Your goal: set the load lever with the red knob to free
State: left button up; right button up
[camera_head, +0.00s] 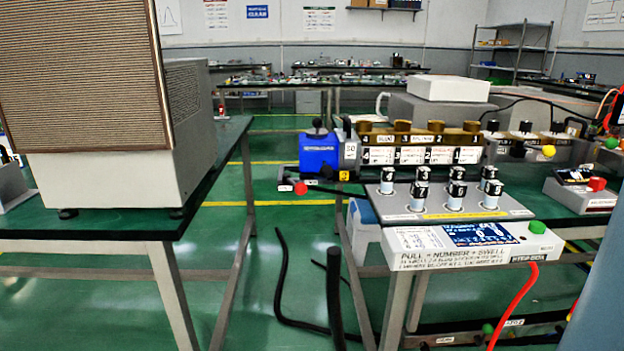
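A red ball knob (300,188) sits low at the left end of the middle bench, below the blue box (319,153). A small white label is just left of it, too small to read. A second red knob (597,184) sits on a small white box (580,195) at the right. I cannot tell from this view which one is on the load lever, or how that lever is set. Neither of my grippers is in view.
A large beige cabinet (95,90) stands on the left bench. A sloped panel (400,207) with several white-and-black knobs juts forward at right. Green floor is open between the benches.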

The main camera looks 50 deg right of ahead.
aim_at(300, 188)
jog(key=z, duration=1.55)
